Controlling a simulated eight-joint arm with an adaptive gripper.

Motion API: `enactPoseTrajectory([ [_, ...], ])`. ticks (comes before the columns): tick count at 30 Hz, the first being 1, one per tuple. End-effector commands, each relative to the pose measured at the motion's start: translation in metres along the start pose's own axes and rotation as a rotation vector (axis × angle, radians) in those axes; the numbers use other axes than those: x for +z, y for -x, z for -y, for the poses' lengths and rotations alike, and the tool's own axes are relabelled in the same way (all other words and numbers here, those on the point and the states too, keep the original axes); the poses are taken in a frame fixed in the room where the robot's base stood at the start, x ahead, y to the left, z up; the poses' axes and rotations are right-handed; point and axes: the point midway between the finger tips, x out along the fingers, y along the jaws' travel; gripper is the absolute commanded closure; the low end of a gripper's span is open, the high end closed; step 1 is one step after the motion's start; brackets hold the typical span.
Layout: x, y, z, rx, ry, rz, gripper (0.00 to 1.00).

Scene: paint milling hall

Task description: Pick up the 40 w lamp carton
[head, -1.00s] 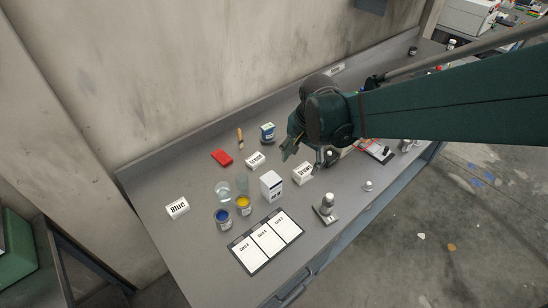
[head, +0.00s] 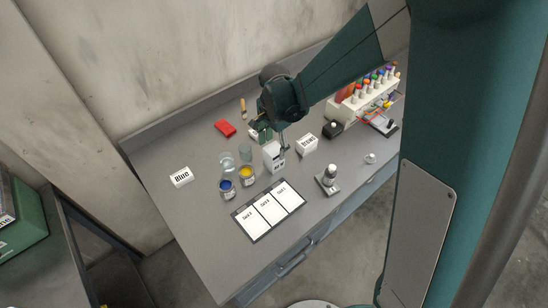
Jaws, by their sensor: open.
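The 40 W lamp carton (head: 275,161) is a small upright white box with dark print low on its front, standing on the grey bench in the head view. My gripper (head: 273,143) is open and has come down from above and behind to the top of the carton. One dark finger shows at the carton's upper right side. The other finger is hard to make out, and I cannot tell whether either touches the carton. The carton's top and back are partly hidden by my gripper.
Close left are a glass (head: 246,153), a yellow paint can (head: 247,176) and a blue one (head: 227,189). A white labelled block (head: 307,145) stands close right. In front lie a card panel (head: 269,210) and a metal device (head: 328,180). A rack of colourful bottles (head: 368,97) stands back right.

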Motion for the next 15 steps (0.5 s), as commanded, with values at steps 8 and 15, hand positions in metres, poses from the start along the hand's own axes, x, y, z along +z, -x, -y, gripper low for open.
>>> enactPoseTrajectory([
  [8,0.0018,-0.0044,0.0023,0.006,-0.007,0.002,0.45],
  [15,0.0017,-0.0051,0.0022,0.006,-0.007,0.002,0.45],
])
